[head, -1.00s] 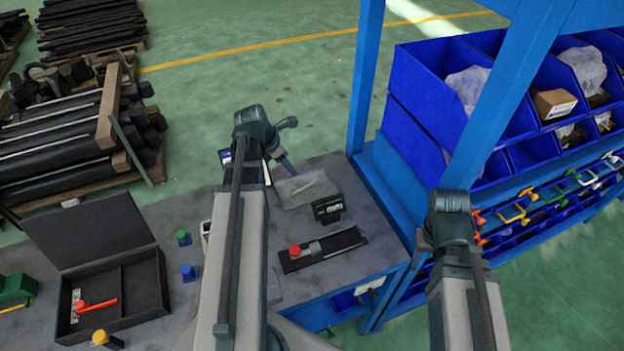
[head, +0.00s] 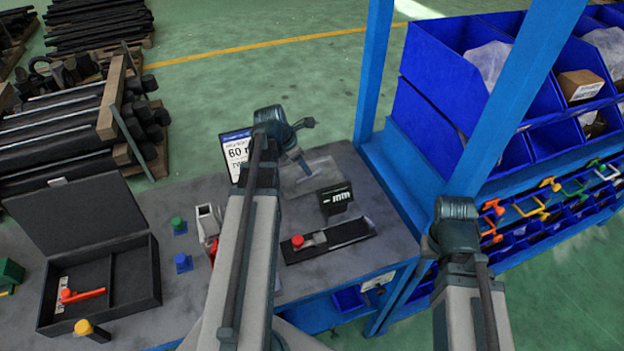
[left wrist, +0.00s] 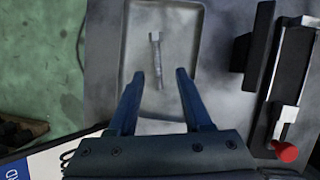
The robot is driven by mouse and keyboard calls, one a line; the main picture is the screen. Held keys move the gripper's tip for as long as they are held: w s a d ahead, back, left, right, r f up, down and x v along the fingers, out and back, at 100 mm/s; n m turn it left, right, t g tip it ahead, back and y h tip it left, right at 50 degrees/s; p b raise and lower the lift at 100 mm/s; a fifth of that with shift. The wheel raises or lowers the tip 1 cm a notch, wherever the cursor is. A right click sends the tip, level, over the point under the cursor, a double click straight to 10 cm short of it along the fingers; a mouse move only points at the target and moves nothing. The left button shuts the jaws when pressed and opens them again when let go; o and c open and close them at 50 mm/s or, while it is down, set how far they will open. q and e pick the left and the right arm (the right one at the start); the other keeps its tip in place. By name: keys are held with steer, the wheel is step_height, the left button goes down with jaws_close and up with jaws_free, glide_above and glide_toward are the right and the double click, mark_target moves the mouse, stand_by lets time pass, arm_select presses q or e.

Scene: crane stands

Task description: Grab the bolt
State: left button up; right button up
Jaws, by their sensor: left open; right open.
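The grey metal bolt (left wrist: 157,55) lies in a shallow grey tray (left wrist: 196,30) in the left wrist view. The tray also shows in the head view (head: 325,176), where the bolt is hard to make out beside my gripper. My left gripper (left wrist: 158,74) is open and empty. Its two fingers point toward the tray, with the bolt lined up between and ahead of the tips; I cannot tell the height left.
A black digital display (head: 335,198) and a black slide gauge with a red knob (head: 330,240) stand right of the tray. A white-and-blue sign (head: 236,150) is behind my left arm. An open black case (head: 105,285) lies left. Blue bins (head: 440,85) fill the rack at right.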

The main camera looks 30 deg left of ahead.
arm_select(q)
steer(key=shift+f, duration=0.1)
steer(key=b+x, duration=0.5)
steer(key=shift+a, duration=0.2)
steer(key=shift+f, duration=0.2)
jaws_close()
stand_by(0.4)
stand_by(1.1)
